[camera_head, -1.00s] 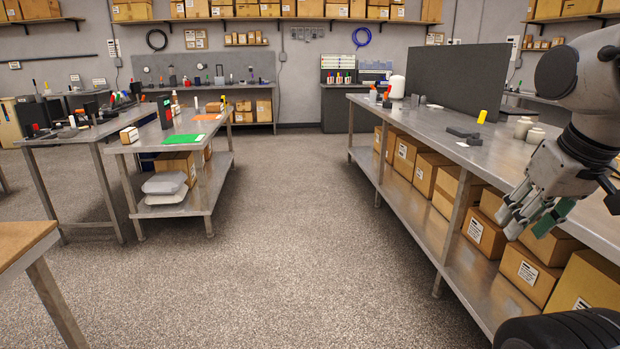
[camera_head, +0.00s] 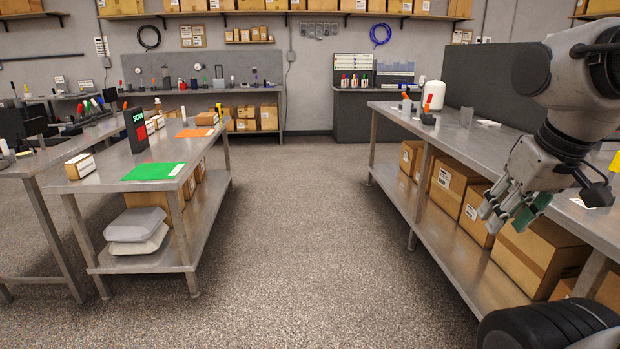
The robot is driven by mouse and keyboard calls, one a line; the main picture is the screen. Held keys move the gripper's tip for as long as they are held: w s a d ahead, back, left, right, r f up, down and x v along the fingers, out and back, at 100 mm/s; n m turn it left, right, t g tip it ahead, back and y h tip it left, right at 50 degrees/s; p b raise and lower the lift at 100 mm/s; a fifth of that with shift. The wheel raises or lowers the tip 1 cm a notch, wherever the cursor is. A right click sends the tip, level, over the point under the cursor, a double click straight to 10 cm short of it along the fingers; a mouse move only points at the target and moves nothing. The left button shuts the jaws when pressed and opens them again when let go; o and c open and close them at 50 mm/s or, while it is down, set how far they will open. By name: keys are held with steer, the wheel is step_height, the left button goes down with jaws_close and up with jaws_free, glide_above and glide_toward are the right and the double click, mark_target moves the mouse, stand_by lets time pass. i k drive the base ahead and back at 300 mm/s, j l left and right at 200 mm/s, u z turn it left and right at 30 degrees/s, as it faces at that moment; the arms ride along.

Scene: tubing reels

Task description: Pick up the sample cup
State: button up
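I cannot make out for certain which thing is the sample cup. A small clear cup-like vessel (camera_head: 466,116) stands on the right steel bench (camera_head: 400,112). A grey holder (camera_head: 407,105) with an orange-topped item stands farther left on that bench. My gripper (camera_head: 505,217) hangs at the right of the view, in front of the bench's side. My arm hides part of the bench top.
A left steel table (camera_head: 110,180) carries a green mat (camera_head: 154,171), an orange mat (camera_head: 196,133), a dark sign (camera_head: 135,130) and small boxes. Cartons (camera_head: 537,250) fill the right bench's lower shelf. The speckled floor (camera_head: 290,240) between the tables is clear.

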mark_target(407, 103)
steer(key=i+j, duration=0.1)
steer(key=i, duration=4.45)
steer(key=i+z, duration=0.3)
steer(key=i, duration=0.35)
steer(key=i+j+z, duration=0.1)
steer(key=i+z, duration=0.2)
steer(key=i, duration=0.3)
steer(key=i+z, duration=0.4)
steer(key=i+j+z, duration=0.2)
steer(key=z, duration=0.25)
steer(key=i+j+z, duration=0.4)
steer(key=i+l, duration=0.05)
